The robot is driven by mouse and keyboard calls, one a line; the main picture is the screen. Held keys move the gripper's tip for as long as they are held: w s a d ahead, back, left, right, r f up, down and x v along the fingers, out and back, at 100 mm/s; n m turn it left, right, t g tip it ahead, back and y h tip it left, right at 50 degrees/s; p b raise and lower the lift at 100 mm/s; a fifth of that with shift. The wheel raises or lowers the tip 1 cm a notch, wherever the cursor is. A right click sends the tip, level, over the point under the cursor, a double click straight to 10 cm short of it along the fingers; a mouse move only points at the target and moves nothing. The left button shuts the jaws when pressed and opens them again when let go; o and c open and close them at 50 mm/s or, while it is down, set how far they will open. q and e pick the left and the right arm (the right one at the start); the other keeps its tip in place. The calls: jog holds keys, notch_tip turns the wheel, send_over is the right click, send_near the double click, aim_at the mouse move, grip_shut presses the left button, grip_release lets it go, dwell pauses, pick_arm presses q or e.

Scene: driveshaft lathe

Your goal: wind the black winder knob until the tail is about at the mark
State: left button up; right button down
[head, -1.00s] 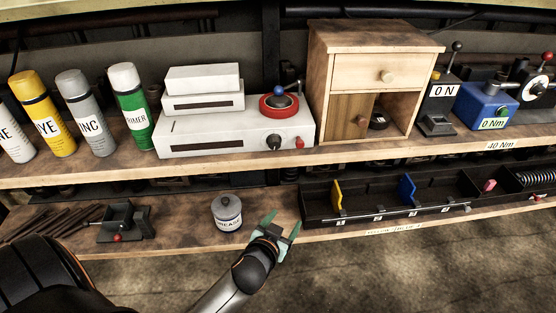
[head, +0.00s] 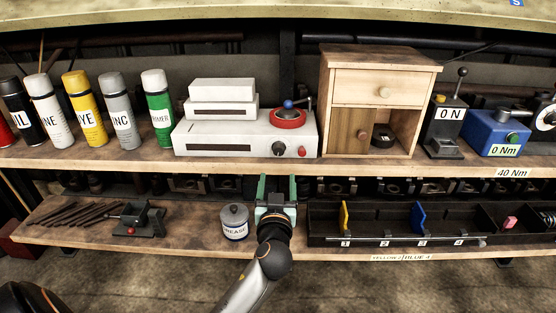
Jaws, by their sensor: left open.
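A black knob (head: 279,149) sits on the front of the white box machine (head: 225,140) on the upper shelf, left of a small red knob. I cannot tell for sure that it is the winder knob, and I make out no clear tail or mark. My left gripper (head: 277,186) is open and empty, its two green fingers pointing up, below the white machine and right of the grease tin (head: 234,224). Its fingertips are apart from the black knob in the picture. My right gripper is not in view.
A red dial with a blue ball (head: 288,104) tops the white machine. A wooden cabinet (head: 373,88) stands to its right. The upper shelf edge (head: 120,168) runs just above my left gripper. A black tray (head: 330,229) with yellow and blue dividers lies to its right.

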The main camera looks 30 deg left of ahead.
aim_at(279, 151)
pick_arm(q)
jog(key=p+x, duration=0.1)
jog(key=x, duration=1.1)
jog(key=shift+w+a, duration=0.2)
jog(key=shift+c, duration=0.4)
grip_shut()
